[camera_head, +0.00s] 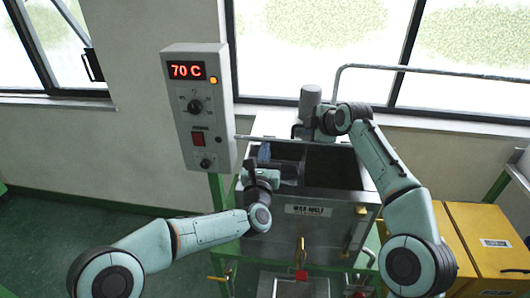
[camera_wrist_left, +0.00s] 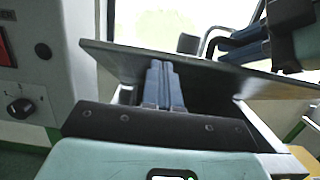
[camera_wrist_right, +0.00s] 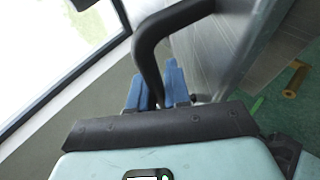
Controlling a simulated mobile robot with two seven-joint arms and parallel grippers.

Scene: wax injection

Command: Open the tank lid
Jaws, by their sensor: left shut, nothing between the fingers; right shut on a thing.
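The steel tank (camera_head: 345,212) stands in the middle of the head view, its dark inside showing. Its lid (camera_head: 290,141) is raised and appears nearly edge-on along the tank's back; its dark underside fills much of the left wrist view (camera_wrist_left: 215,82). My right gripper (camera_wrist_right: 170,85) is shut on the lid's dark curved handle (camera_wrist_right: 148,60). My left gripper (camera_head: 264,151) is shut and empty over the tank opening. Its blue fingers also show in front of the lid's underside in the left wrist view (camera_wrist_left: 163,85); I cannot tell whether they touch it.
A control box (camera_head: 198,105) reading 70 C stands left of the tank, close to my left gripper. Yellow cabinets (camera_head: 490,235) stand at the right. A metal rail (camera_head: 430,70) runs before the windows. The green floor (camera_head: 60,240) is clear at the left.

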